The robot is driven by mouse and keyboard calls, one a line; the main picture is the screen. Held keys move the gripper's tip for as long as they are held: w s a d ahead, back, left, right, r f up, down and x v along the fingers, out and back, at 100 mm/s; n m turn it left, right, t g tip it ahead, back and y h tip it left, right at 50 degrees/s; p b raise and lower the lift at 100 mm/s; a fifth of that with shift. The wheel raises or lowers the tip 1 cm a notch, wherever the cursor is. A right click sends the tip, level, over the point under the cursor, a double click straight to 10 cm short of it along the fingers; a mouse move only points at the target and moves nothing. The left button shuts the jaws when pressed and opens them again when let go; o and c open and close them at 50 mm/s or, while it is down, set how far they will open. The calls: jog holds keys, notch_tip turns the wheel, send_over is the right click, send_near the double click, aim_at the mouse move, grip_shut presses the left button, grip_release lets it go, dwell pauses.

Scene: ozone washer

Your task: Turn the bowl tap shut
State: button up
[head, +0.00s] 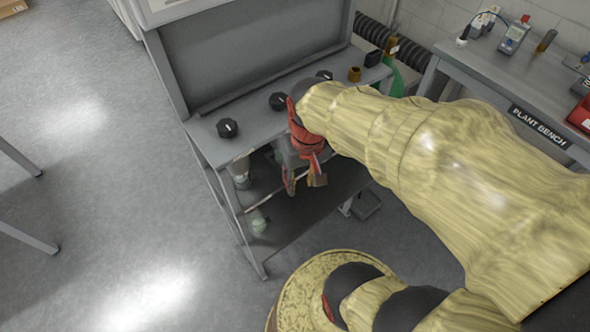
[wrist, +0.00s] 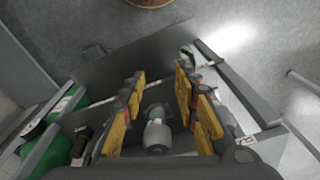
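My gripper (head: 303,181) is in front of the grey stand, pointing down below its top's front edge. In the wrist view its two yellow-padded fingers (wrist: 161,90) are apart, with nothing held between them. A pale bowl-like fitting with a greenish end (wrist: 156,136) shows between and beyond the fingers; I cannot tell how far away it is. I cannot make out a tap handle on it or its position. In the head view a pale fitting (head: 241,178) hangs under the stand's left end, and a greenish piece (head: 259,223) is below it.
The grey stand (head: 205,139) has black knobs (head: 227,128) on top and a dark lower shelf (head: 290,225). A green container (wrist: 62,150) is at the wrist view's left. The plant bench (head: 470,67) is right. Open floor (head: 110,180) lies left.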

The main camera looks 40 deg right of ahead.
jog(key=r, duration=0.1)
jog(key=a+r+n+t, duration=0.1)
jog(key=a+r+t, duration=0.1)
jog(key=r, duration=0.1)
jog(key=shift+w+h, duration=0.1)
jog(key=shift+h, duration=0.2)
jog(key=shift+c, duration=0.4)
